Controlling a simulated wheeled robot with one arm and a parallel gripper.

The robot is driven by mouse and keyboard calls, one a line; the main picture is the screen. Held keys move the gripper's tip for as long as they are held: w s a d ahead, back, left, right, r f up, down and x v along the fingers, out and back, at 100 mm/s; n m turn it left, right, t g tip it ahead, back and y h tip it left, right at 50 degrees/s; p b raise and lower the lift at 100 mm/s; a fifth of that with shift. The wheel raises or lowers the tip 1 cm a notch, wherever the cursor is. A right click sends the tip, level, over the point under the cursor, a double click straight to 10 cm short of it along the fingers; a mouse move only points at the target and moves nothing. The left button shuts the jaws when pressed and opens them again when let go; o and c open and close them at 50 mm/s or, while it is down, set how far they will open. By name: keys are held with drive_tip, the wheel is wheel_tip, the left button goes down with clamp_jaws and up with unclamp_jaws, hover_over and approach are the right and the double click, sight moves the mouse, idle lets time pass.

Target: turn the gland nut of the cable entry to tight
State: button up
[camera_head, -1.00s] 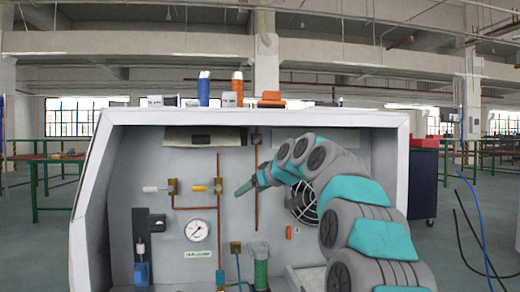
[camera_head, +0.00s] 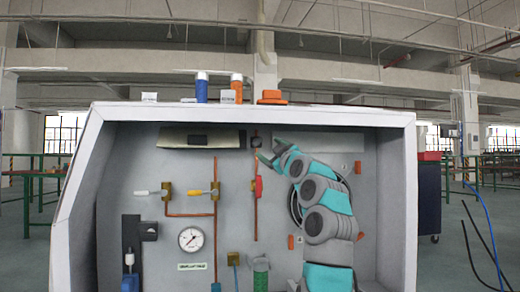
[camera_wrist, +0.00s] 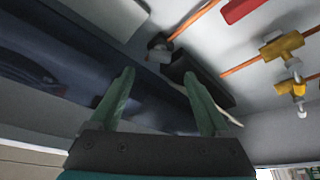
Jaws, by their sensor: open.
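A small dark round fitting (camera_head: 256,142), which looks like the cable entry with its gland nut, sits high on the back panel at the top of a thin copper-coloured line. It also shows in the wrist view (camera_wrist: 160,48), beyond the fingertips and slightly above them in the picture. My gripper (camera_head: 268,153) is just below and to the right of this fitting in the head view. In the wrist view my gripper's green fingers (camera_wrist: 160,80) stand wide apart with nothing between them. They appear apart from the fitting. The nut's turn position cannot be told.
A dark box (camera_head: 198,137) is left of the fitting. A red handle (camera_head: 258,187) is on the line below. A yellow-handled valve (camera_head: 203,192) and a gauge (camera_head: 191,239) are further left. The cabinet's top edge (camera_head: 330,115) overhangs close above.

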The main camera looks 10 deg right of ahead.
sight(259, 143)
drive_tip(key=p+x, duration=0.1)
drive_tip(key=x, duration=0.2)
drive_tip(key=shift+w+r, duration=0.2)
drive_tip(key=shift+r, duration=0.05)
drive_tip(key=shift+p+x, duration=0.9)
drive_tip(key=shift+x, duration=0.15)
drive_tip(key=shift+p+x, duration=0.75)
drive_tip(key=shift+p, duration=0.1)
drive_tip(key=shift+w+f, duration=0.1)
drive_tip(key=shift+w, duration=0.3)
drive_tip(key=shift+c, duration=0.2)
drive_tip(key=shift+a, duration=0.1)
clamp_jaws()
